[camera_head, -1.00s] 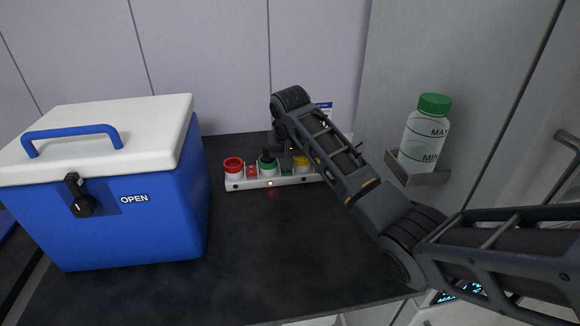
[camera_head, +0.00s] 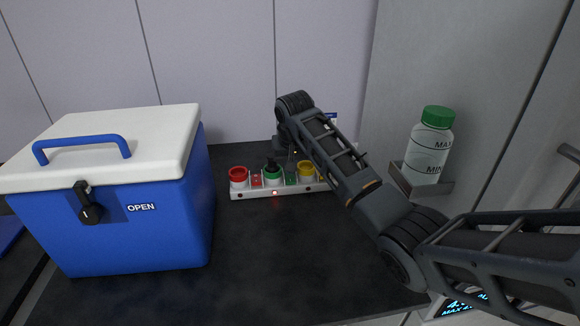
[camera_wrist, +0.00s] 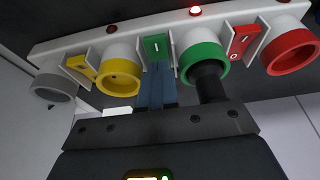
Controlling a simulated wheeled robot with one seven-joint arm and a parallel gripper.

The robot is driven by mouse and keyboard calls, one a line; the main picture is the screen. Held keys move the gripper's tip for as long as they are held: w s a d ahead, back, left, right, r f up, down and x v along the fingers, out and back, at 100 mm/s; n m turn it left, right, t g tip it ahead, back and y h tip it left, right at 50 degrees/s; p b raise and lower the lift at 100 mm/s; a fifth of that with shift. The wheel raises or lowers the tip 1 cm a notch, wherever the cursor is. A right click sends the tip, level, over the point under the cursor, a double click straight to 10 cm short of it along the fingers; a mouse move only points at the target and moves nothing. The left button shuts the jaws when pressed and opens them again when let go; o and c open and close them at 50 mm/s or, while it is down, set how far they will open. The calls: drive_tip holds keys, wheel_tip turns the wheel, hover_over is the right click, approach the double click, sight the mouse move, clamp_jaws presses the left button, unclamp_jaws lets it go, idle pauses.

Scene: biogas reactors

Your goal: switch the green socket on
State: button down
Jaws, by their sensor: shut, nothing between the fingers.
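The green socket (camera_head: 272,174) sits on a white power strip (camera_head: 240,194) on the dark worktop, with a black plug (camera_wrist: 209,84) in it. It also shows in the wrist view (camera_wrist: 202,57). The green rocker switch (camera_head: 291,178) is beside the green socket, on the yellow socket's side. In the wrist view, my gripper (camera_wrist: 158,72) is shut and empty, its bluish fingertips right at the lower edge of the green switch (camera_wrist: 156,46). I cannot tell whether they touch it. The fingertips partly cover the switch's lower part.
The strip also carries a red socket (camera_head: 238,176) with a red switch (camera_head: 256,180), a yellow socket (camera_head: 305,169) and a grey socket (camera_wrist: 54,88). A red light (camera_wrist: 195,11) glows on it. A blue cooler box (camera_head: 150,230) stands left; a bottle (camera_head: 429,145) sits on a wall holder right.

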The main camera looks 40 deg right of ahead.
sight(290, 179)
wheel_tip(290, 179, up, 4)
drive_tip(key=p, duration=0.3)
drive_tip(key=s+a+r+b, duration=0.1)
drive_tip(key=s+a+r, duration=0.2)
drive_tip(key=r, duration=0.5)
drive_tip(key=shift+s, duration=0.8)
drive_tip(key=shift+r, duration=0.1)
